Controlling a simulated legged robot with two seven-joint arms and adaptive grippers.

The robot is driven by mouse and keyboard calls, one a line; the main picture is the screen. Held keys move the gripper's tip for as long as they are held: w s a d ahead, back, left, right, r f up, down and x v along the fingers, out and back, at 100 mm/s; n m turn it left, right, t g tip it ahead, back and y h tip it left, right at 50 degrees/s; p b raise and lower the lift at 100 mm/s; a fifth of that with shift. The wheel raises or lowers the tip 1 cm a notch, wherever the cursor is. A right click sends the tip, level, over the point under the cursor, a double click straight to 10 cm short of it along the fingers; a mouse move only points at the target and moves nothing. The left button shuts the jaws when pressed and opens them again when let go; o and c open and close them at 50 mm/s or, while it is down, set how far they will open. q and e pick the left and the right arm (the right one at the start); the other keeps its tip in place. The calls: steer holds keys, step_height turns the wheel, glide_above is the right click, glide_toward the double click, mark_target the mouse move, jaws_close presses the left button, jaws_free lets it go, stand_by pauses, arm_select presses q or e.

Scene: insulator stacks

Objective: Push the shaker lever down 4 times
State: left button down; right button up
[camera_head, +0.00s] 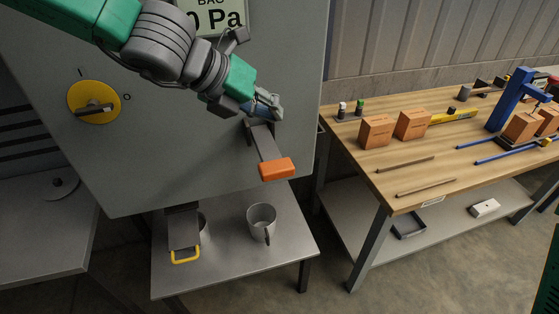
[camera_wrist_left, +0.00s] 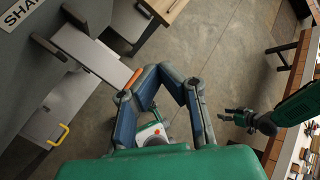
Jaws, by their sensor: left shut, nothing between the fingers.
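The shaker lever is a flat grey bar (camera_head: 266,143) with an orange end (camera_head: 277,168), sticking out of a slot in the grey cabinet's front. In the left wrist view the grey bar (camera_wrist_left: 82,52) lies at upper left, its orange edge (camera_wrist_left: 132,79) beside my fingers. My left gripper (camera_head: 271,106) is shut and empty, above the bar in the head view; whether it touches the lever I cannot tell. The left wrist view shows its fingers close up (camera_wrist_left: 165,75). My right gripper (camera_wrist_left: 233,116) shows small at the right of that view; its jaw state is unclear.
Below, a metal table (camera_head: 218,272) holds a grey mug (camera_head: 261,221) near a yellow-handled chute (camera_head: 184,233). A wooden workbench (camera_head: 390,185) with boxes stands right. Floor between is clear.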

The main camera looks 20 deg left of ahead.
arm_select(q)
steer(key=b, duration=0.8)
glide_toward(286, 161)
steer(key=x, duration=0.5)
steer(key=shift+w+d+r, duration=0.1)
steer(key=shift+w+d, duration=0.05)
steer(key=shift+w, duration=0.3)
steer(key=shift+d+b, duration=0.1)
steer(key=shift+b, duration=0.25)
steer(key=shift+d, duration=0.4)
steer(key=shift+a, duration=0.4)
steer(key=shift+d, duration=0.3)
steer(key=shift+s+a+f+b, duration=0.1)
steer(key=shift+a+f+b, duration=0.1)
steer(key=shift+f+b, duration=0.25)
